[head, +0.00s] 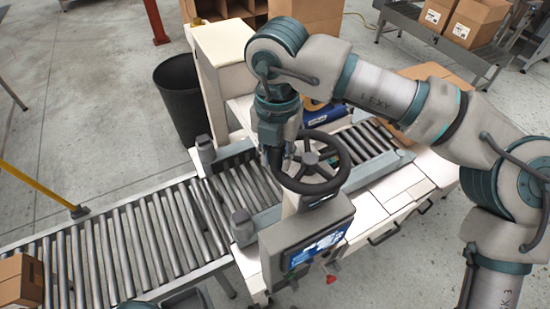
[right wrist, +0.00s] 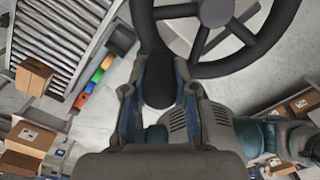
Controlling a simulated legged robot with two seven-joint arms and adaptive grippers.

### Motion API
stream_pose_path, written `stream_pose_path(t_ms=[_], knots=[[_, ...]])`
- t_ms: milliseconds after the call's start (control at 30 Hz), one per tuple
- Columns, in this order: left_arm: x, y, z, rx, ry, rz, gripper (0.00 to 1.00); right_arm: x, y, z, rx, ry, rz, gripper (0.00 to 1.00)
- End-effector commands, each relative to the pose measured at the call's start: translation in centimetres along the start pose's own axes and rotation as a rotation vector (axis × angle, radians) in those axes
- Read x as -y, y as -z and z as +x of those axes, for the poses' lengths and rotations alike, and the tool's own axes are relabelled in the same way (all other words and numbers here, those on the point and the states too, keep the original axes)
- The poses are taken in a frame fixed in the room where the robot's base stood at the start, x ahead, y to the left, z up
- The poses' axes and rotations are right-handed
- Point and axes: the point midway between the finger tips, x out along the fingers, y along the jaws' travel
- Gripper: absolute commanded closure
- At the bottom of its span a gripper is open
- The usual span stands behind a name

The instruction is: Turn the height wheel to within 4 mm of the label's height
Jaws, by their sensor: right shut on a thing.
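The height wheel (head: 310,158) is a dark spoked handwheel above the conveyor, over a console with a lit blue screen (head: 316,247). My right gripper (head: 278,152) reaches down at the left side of its rim. In the right wrist view the wheel (right wrist: 215,12) fills the top. My right gripper's fingers (right wrist: 160,95) are shut around a dark rounded grip (right wrist: 157,85) at the rim, one finger on each side. The screen's writing is too small to read. I cannot tell which label is meant. My left gripper is not in view.
A roller conveyor (head: 140,240) runs under the wheel, with a carton (head: 22,280) at its lower left end. A black bin (head: 182,98) stands behind it. White cabinets (head: 405,190) lie right of the wheel. Labelled cartons (head: 470,22) sit at the back right.

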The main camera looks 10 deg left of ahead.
Motion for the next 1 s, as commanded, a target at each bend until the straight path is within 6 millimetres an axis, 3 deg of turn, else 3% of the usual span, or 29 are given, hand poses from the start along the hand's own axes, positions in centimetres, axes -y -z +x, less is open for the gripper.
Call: stream_pose_path(t_ms=[733,767,833,1000], knots=[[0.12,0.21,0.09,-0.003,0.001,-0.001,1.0,-0.03,-0.65,0.36,-0.002,0.012,0.089,1.0],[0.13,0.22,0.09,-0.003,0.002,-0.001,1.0,-0.03,-0.65,0.37,-0.002,0.012,0.089,0.65],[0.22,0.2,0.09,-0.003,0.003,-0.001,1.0,-0.07,-0.63,0.34,-0.002,0.01,0.089,0.48],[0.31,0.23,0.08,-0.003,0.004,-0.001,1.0,-0.33,-0.51,0.22,-0.001,0.008,0.087,0.48]])
